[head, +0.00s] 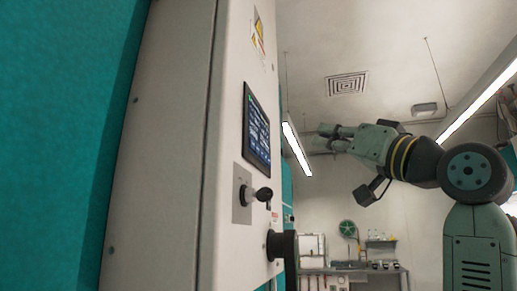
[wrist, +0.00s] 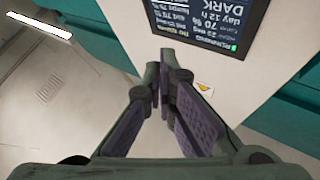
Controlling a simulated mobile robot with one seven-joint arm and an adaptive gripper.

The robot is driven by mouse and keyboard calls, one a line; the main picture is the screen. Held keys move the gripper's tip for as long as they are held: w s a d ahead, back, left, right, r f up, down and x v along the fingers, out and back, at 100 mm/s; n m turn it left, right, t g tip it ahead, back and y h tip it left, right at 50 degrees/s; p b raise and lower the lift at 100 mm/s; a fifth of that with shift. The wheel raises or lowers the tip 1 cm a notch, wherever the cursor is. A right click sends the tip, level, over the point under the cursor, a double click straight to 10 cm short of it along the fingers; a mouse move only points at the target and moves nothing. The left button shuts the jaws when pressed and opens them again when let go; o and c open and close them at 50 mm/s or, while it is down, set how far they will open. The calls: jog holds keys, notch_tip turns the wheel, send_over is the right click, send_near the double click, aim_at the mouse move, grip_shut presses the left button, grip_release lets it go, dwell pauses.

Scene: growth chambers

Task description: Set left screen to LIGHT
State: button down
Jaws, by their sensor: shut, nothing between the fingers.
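One dark screen (head: 257,130) is set in the pale front panel of a tall cabinet in the head view, seen at a steep angle. In the wrist view the screen (wrist: 205,22) shows upside down at the top, partly cut off, with the words DARK, "day 12 h" and RUNNING readable. My gripper (head: 323,137) is raised to the right of the screen, apart from it, pointing left. In the wrist view my gripper (wrist: 165,58) has its fingertips together and empty, just below the screen's edge in the picture. The tips seem not to touch it.
Below the screen, a black knob (head: 264,195) and a black handle (head: 281,245) stick out from the panel. A warning label (head: 258,32) is above. A bench (head: 352,270) stands far back; the space around my arm is clear.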

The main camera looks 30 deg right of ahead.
aim_at(257, 149)
jog(key=shift+w+a, duration=0.2)
jog(key=shift+w, duration=0.1)
jog(key=w+a, duration=0.5)
jog(key=w, duration=0.1)
jog(key=shift+w+a, duration=0.2)
dwell(1.5)
jog(key=shift+w+a, duration=0.3)
jog(key=shift+w+a, duration=0.2)
jog(key=shift+w, duration=0.05)
dwell(0.6)
jog(key=shift+s+d, duration=0.1)
jog(key=shift+s, duration=0.05)
jog(key=shift+s+d, duration=0.4)
dwell(0.5)
